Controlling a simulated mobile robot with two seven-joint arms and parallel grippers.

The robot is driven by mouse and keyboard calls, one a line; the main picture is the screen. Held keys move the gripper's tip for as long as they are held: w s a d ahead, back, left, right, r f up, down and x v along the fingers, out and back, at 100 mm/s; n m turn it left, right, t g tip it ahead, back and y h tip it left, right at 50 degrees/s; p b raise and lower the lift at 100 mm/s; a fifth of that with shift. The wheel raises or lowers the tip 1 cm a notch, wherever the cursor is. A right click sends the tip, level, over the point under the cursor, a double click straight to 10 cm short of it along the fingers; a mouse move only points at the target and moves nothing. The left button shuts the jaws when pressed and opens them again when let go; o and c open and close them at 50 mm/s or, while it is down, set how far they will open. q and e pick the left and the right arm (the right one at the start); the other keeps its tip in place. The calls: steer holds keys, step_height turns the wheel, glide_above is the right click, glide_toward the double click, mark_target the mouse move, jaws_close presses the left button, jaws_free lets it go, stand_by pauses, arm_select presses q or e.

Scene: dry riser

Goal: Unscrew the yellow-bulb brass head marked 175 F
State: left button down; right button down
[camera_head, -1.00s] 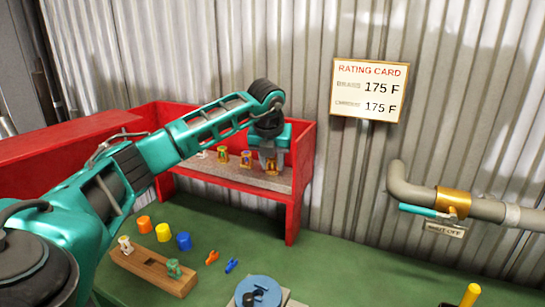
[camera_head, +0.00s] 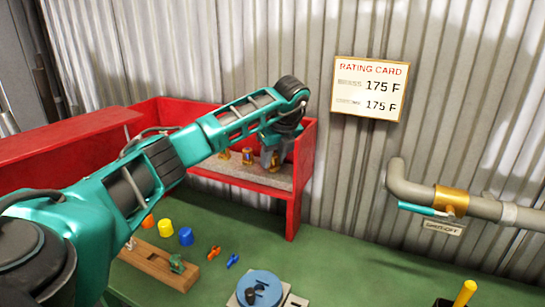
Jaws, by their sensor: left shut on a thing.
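My left arm reaches across to the red shelf box (camera_head: 292,215). My left gripper (camera_head: 273,162) is over the right end of its grey shelf, shut on a small brass head (camera_head: 274,168). The gripper covers most of that head, so I cannot read its bulb colour or marking. Two other brass heads stand to its left on the shelf, one near the arm (camera_head: 224,154) and one with a bluish bulb (camera_head: 247,156). My right gripper is not in view.
A wooden block (camera_head: 150,262) holds a green-topped head (camera_head: 176,263). Yellow (camera_head: 165,227) and blue (camera_head: 186,236) caps stand behind it. A blue round fixture (camera_head: 262,287) is at the front. A pipe (camera_head: 480,207) with a teal-handled valve runs along the right wall.

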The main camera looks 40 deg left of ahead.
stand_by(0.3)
arm_select(q)
steer(key=n+g, duration=0.1)
steer(key=n, duration=0.2)
steer(key=n+g, duration=0.1)
steer(key=n, duration=0.2)
steer(key=shift+d+f+g, duration=0.1)
steer(key=shift+d+g, duration=0.05)
steer(key=shift+g, duration=0.15)
steer(key=c, duration=0.8)
jaws_free()
steer(key=shift+d, duration=0.1)
steer(key=shift+f+m, duration=0.1)
steer(key=shift+m, duration=0.2)
